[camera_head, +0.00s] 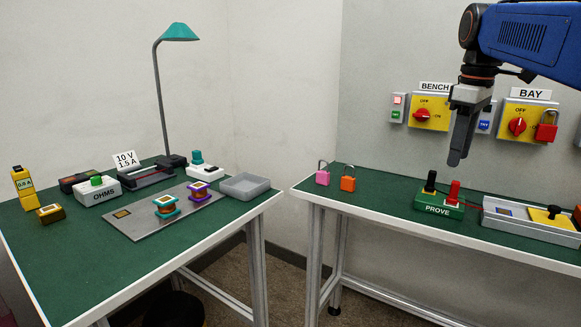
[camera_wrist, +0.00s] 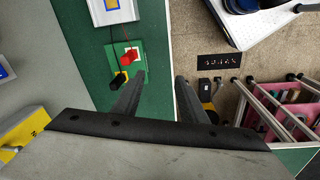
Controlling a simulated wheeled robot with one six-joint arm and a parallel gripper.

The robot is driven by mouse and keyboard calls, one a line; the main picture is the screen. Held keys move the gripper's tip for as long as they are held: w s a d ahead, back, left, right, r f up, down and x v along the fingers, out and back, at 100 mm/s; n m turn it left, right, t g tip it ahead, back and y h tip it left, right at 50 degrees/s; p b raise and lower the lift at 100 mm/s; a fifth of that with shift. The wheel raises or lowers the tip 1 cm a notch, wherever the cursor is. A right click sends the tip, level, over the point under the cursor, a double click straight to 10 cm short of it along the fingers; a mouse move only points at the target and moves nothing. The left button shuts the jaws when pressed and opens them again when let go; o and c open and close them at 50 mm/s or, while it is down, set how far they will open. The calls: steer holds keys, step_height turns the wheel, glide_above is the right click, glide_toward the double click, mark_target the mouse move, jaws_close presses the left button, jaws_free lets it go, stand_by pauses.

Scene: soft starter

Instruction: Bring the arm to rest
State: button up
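My gripper (camera_head: 456,158) points downward above the right bench, in front of the wall and left of the yellow BAY switch panel (camera_head: 529,121). In the wrist view its two dark fingers (camera_wrist: 161,82) stand apart with nothing between them. The blue arm (camera_head: 530,40) reaches in from the upper right. The green PROVE block (camera_head: 438,208), with a red and a black post, stands on the right bench below the gripper. It also shows in the wrist view (camera_wrist: 125,62), left of the fingers. Clear air separates the fingertips from the bench.
A pink padlock (camera_head: 323,173) and an orange padlock (camera_head: 348,179) stand at the right bench's left end. A grey tray (camera_head: 490,219) lies right of the PROVE block. A red padlock (camera_head: 547,126) hangs on the BAY panel. The left bench (camera_head: 80,262) holds a lamp, meters and coils.

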steer(key=s+a+f+m+t, duration=0.1)
steer(key=s+a+f+m, duration=0.3)
steer(key=s+f, duration=0.7)
steer(key=s+a+f+m+t, duration=0.2)
steer(key=s+a+f+m, duration=0.2)
steer(key=s+f, duration=0.8)
step_height(320, 180, down, 7)
steer(key=shift+a+r+t, duration=0.1)
steer(key=shift+a+t, duration=0.2)
steer(key=shift+a, duration=0.6)
steer(key=shift+o, duration=0.6)
steer(key=shift+s, duration=0.1)
